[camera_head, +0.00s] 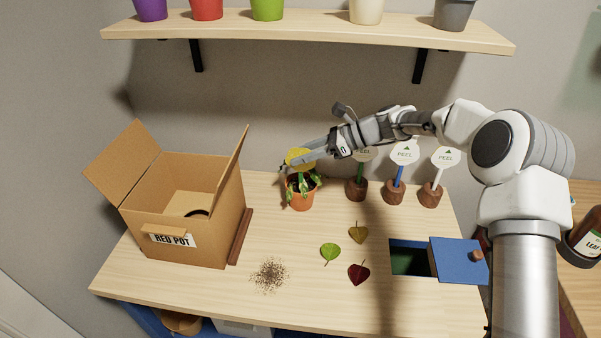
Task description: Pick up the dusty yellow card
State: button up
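The yellow card (296,154) is a small rounded yellow piece at the top of a leafy plant in a terracotta pot (302,199) on the wooden table. My gripper (291,164) reaches in from the right. Its grey fingers cross in front of the card and hide part of it. I cannot tell whether the fingers touch the card or are closed on it. Dust on the card is too small to make out.
Several peel signs (404,153) stand right of the plant, under my arm. An open cardboard box (187,237) labelled RED POT stands left. Loose leaves (358,273), spilled soil (269,275) and a blue-lidded opening (458,262) lie in front. A pot shelf (310,32) is above.

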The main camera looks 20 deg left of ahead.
jog(key=shift+a+f, duration=0.15)
jog(key=shift+a, duration=0.1)
grip_shut()
dwell(1.3)
